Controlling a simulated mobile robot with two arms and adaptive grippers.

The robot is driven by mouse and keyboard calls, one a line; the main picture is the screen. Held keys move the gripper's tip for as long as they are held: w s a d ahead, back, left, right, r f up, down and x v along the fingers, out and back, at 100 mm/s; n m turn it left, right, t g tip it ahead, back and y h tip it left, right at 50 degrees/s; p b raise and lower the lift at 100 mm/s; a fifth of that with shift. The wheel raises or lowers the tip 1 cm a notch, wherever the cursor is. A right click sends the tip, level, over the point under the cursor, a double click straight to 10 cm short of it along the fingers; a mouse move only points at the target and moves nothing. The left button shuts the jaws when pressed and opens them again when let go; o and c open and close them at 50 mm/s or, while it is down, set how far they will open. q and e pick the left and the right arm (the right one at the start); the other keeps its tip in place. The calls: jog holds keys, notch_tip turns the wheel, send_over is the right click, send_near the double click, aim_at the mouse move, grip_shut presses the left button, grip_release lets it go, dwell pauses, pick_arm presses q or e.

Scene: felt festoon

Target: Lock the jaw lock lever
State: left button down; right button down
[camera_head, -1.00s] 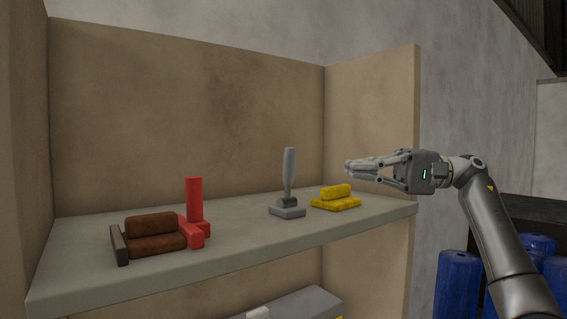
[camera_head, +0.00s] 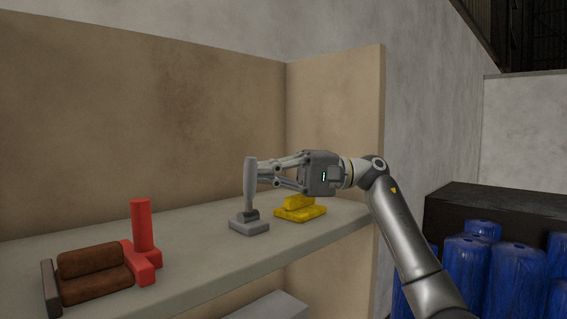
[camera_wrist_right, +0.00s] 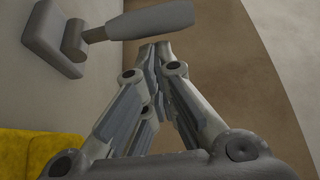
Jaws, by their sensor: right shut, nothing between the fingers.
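A grey lever (camera_head: 250,185) stands upright on its grey base on the shelf. No label shows which lever is the jaw lock lever. My right gripper (camera_head: 262,172) is shut and empty, its fingertips just right of the grey handle at mid height. In the wrist view the grey lever's handle (camera_wrist_right: 150,20) lies across the top, close to the closed fingertips (camera_wrist_right: 154,48). I cannot tell whether they touch. My left gripper is not in view.
A yellow lever (camera_head: 300,208) lies folded under my right gripper. The shelf's side wall (camera_head: 335,110) rises behind my wrist. Blue barrels (camera_head: 465,265) stand at right.

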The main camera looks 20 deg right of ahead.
jog(key=shift+w+a, duration=0.1)
jog(key=shift+a, duration=0.45)
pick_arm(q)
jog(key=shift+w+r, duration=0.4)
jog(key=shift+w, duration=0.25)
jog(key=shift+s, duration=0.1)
